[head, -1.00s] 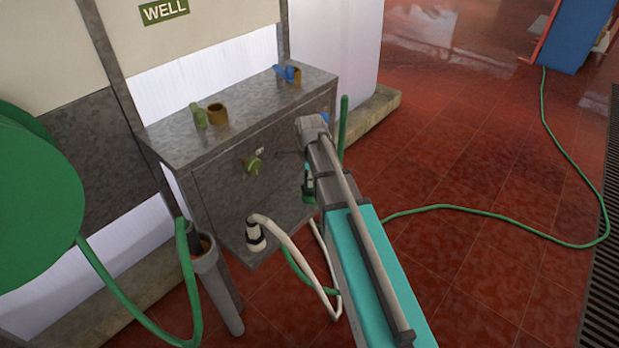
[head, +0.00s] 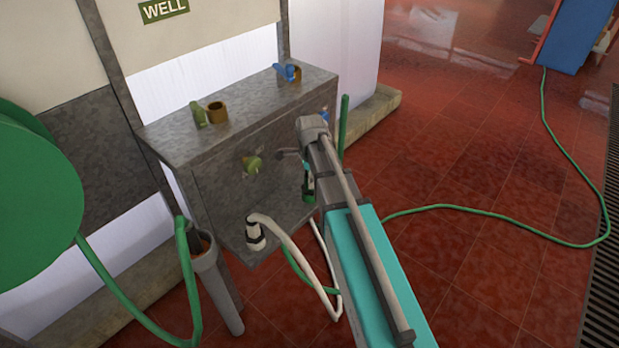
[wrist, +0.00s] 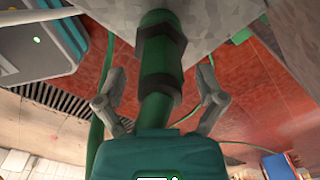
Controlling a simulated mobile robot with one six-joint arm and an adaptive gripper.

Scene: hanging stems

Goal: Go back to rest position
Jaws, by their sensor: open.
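My arm reaches down along the front of the grey metal bench (head: 175,132) in the head view. My gripper (wrist: 159,78) is open in the wrist view, with one finger on each side of a green stem (wrist: 160,68) with a dark collar. The stem hangs from a grey surface, and gaps show between it and both fingers. In the head view, my arm hides most of the gripper; a green and teal part shows just left of the arm.
A grey tube (head: 215,285) holds a green hose at left. Another green hose (head: 470,209) crosses the red floor at right, which is otherwise largely clear.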

